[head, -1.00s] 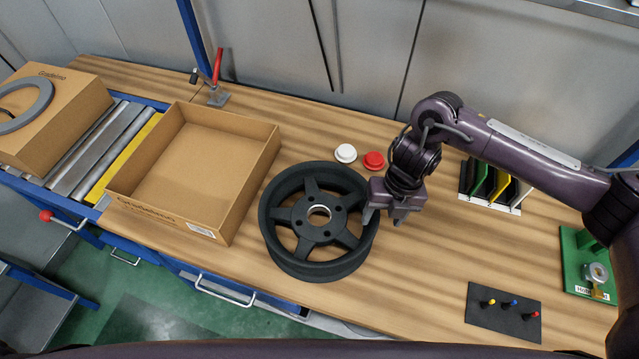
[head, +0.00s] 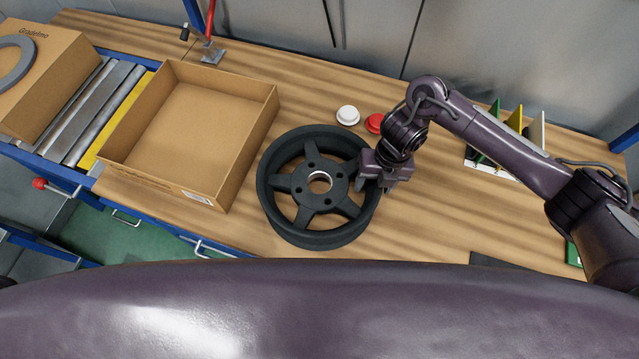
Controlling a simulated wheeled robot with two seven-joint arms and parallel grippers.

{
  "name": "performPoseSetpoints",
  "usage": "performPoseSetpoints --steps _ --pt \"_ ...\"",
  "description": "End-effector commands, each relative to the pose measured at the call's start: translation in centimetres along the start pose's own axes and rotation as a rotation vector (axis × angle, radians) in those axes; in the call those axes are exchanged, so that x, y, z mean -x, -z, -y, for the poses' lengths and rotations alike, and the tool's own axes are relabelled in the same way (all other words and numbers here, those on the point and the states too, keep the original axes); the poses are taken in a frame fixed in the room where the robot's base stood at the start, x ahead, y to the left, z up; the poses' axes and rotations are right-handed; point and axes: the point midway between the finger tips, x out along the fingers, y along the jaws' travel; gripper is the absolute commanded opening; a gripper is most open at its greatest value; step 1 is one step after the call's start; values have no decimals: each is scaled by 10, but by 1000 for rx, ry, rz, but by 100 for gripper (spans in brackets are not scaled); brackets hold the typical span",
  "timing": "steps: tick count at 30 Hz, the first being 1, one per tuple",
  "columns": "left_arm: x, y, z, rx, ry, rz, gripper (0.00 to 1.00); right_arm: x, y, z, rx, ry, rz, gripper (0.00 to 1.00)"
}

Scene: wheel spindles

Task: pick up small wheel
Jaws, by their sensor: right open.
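The small wheel (head: 272,215) is a dark, spoked rim with a pale hub hole. It lies flat on the wooden workbench, right of an open cardboard box. My right gripper (head: 374,187) is open at the wheel's right rim, pointing down. One finger appears over or inside the rim edge and the other outside it; contact cannot be told. My left gripper is not in view.
The open, empty cardboard box (head: 187,77) stands left of the wheel. White (head: 348,115) and red (head: 375,122) buttons sit behind it. A rack with coloured dividers (head: 497,165) is at the right. Bare bench (head: 440,215) lies right of the wheel.

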Motion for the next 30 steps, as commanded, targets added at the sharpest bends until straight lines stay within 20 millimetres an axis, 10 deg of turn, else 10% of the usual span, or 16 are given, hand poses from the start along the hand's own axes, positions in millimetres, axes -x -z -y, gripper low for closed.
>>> performPoseSetpoints --steps 8,21,30 --pt "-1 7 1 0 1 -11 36 -3 0 0 0 0 1 56" --pt "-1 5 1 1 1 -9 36 -3 0 0 0 0 1 0" --pt "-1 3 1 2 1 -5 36 -3 0 0 0 0 1 0"
